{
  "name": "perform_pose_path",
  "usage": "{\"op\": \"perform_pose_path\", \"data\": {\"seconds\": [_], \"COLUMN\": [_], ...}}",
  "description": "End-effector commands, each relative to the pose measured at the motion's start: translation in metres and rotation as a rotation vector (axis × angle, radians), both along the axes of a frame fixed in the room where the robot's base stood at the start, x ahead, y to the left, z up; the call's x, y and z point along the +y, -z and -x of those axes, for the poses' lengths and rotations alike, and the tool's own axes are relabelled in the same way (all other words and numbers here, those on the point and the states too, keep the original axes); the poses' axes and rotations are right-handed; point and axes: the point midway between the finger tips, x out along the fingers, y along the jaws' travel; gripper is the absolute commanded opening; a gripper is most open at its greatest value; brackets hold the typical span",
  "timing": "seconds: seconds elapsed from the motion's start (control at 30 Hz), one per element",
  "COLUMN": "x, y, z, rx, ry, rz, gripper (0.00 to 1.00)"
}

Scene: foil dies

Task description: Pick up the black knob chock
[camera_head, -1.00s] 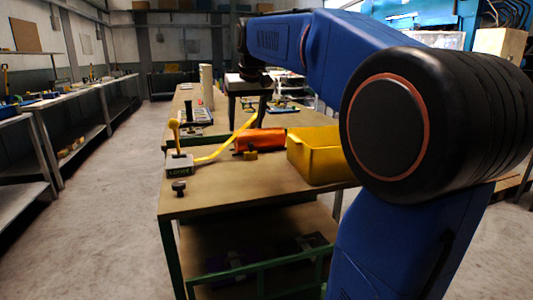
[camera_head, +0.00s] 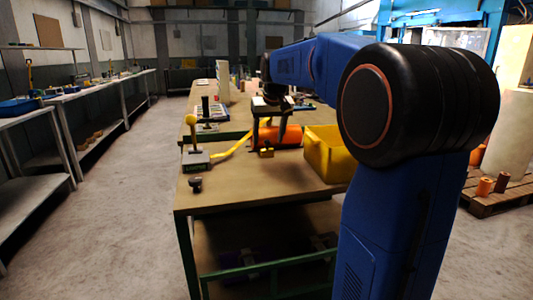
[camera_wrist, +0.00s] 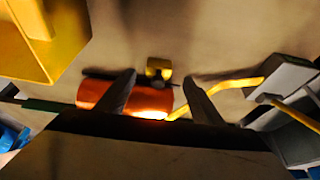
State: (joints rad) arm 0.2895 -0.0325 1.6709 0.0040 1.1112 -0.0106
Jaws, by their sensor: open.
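A small black knob-topped piece (camera_head: 195,184), which looks like the black knob chock, stands upright near the table's front left corner. I do not see it in the wrist view. My gripper (camera_head: 267,142) is open and empty, pointing down over the table, to the right of and beyond this piece. In the wrist view, my gripper's two dark fingers (camera_wrist: 158,84) stand apart. A small yellow block with a dark part (camera_wrist: 158,68) shows between and just beyond their tips; it also shows in the head view (camera_head: 266,152).
An orange roll (camera_head: 290,137) lies behind the yellow block. A yellow bin (camera_head: 325,165) stands at the right. A grey box with a yellow-knobbed lever (camera_head: 196,161) stands behind the black knob, with a yellow strip (camera_head: 232,149) beside it. The table's front middle (camera_head: 250,185) is clear.

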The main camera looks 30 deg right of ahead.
Motion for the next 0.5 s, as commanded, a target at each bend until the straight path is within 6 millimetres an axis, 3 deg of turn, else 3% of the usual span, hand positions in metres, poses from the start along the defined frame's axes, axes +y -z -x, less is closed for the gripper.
{"op": "perform_pose_path", "data": {"seconds": [0.33, 0.5], "x": [-0.003, -0.008], "y": [0.018, 0.037], "z": [-0.008, -0.019], "rx": [0.001, 0.002], "ry": [0.0, 0.0], "rz": [0.0, -0.001], "gripper": [0.61, 0.61]}}
